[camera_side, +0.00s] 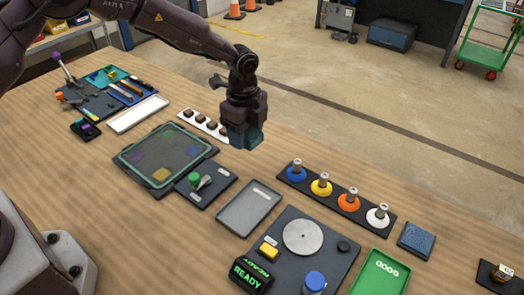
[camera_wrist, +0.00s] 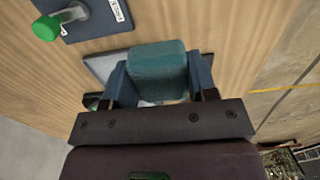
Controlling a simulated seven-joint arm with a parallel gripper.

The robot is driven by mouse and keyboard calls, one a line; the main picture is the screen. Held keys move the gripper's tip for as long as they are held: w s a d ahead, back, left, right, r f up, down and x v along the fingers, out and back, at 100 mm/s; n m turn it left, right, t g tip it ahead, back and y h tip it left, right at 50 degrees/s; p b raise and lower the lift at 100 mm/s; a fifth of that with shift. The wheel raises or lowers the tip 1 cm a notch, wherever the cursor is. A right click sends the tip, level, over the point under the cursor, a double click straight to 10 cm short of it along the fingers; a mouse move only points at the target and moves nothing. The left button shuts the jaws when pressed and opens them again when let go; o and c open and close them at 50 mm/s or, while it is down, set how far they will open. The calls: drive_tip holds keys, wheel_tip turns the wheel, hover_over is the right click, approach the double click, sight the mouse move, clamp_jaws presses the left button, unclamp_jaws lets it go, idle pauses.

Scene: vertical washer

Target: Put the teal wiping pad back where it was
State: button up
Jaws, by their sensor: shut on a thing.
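My gripper (camera_side: 241,128) is shut on the teal wiping pad (camera_side: 251,139), which hangs below the jaws. In the wrist view the pad (camera_wrist: 158,68) is a rounded teal block between the two fingers of my gripper (camera_wrist: 159,80). The pad appears to be above the table, with no contact visible. In the side view the jaws hide part of it. An empty grey tray (camera_side: 248,207) with a label lies in front of the gripper. In the wrist view the tray (camera_wrist: 97,67) is partly hidden behind the pad and fingers.
A green-framed dark panel (camera_side: 165,153) and a base with a green knob (camera_side: 194,179) lie left of the tray. A white strip with dark pieces (camera_side: 204,124) is near the gripper. Coloured discs on a rack (camera_side: 335,199) and a blue textured pad (camera_side: 416,240) stand right.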

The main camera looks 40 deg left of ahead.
hover_over(262, 159)
drive_tip(key=f, duration=0.5)
drive_tip(key=shift+s+f, duration=0.2)
drive_tip(key=shift+s, duration=0.05)
drive_tip(key=shift+w+f, duration=0.2)
drive_tip(key=shift+f, duration=1.5)
drive_tip(key=shift+f, duration=0.15)
drive_tip(key=o, duration=0.9)
wheel_tip(262, 159, up, 12)
drive_tip(key=shift+r, duration=0.3)
